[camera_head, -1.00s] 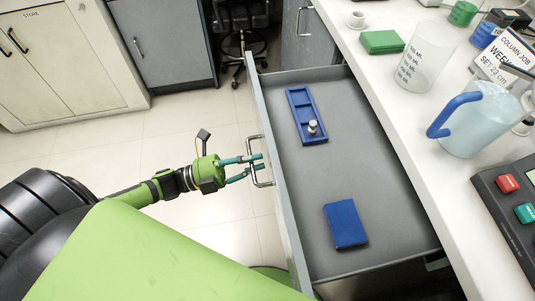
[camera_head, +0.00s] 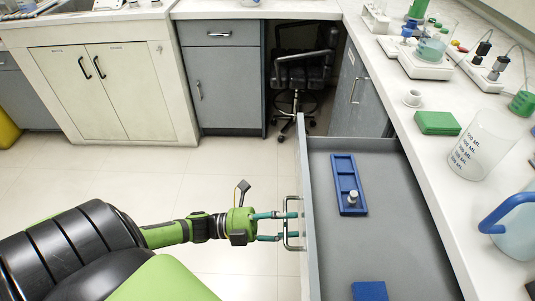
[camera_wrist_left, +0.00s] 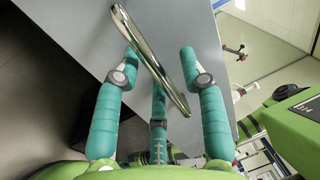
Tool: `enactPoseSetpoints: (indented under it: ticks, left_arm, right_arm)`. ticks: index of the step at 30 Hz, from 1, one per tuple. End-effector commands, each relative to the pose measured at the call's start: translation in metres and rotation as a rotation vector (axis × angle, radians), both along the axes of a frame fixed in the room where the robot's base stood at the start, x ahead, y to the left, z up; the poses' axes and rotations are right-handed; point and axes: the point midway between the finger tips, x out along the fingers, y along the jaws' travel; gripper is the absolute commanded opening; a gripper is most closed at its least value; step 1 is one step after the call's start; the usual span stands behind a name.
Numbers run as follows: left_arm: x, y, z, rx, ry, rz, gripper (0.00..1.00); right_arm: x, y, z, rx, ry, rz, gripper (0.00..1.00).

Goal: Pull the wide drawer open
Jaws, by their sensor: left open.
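The wide drawer (camera_head: 395,210) stands pulled out from under the right-hand counter, its grey inside showing. Its bar handle (camera_head: 286,226) is on the front panel, facing left. My left gripper (camera_head: 290,226) is at the handle, its teal fingers reaching across the bar to near the panel. In the left wrist view the metal handle (camera_wrist_left: 148,55) runs slantwise between the spread fingers of the open gripper (camera_wrist_left: 160,58). I cannot tell whether any finger touches the bar. My right gripper is out of view.
In the drawer lie a blue tray (camera_head: 350,203) holding a small metallic piece and a blue block (camera_head: 369,291). A beaker (camera_head: 484,145) and a green box (camera_head: 438,122) stand on the counter. A chair (camera_head: 303,72) is at the back; the floor left is clear.

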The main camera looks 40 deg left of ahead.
Motion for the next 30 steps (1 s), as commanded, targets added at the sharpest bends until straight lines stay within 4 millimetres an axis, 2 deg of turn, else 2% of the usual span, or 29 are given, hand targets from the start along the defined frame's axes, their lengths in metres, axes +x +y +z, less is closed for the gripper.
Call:
enactPoseSetpoints:
  ticks: [5, 15, 21, 30]
  left_arm:
    - [-0.005, 0.007, -0.003, 0.001, 0.004, 0.002, 0.41]
    - [-0.045, 0.062, -0.016, 0.003, 0.005, 0.003, 0.41]
    - [-0.063, 0.087, -0.021, 0.002, 0.001, 0.001, 0.41]
    - [-0.069, 0.096, -0.022, 0.0, -0.001, 0.0, 0.41]
  right_arm:
    - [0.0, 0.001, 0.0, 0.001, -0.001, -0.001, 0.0]
    - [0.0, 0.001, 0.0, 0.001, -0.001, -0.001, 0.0]
    - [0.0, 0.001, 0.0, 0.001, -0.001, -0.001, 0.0]
    - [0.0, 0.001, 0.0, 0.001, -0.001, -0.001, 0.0]
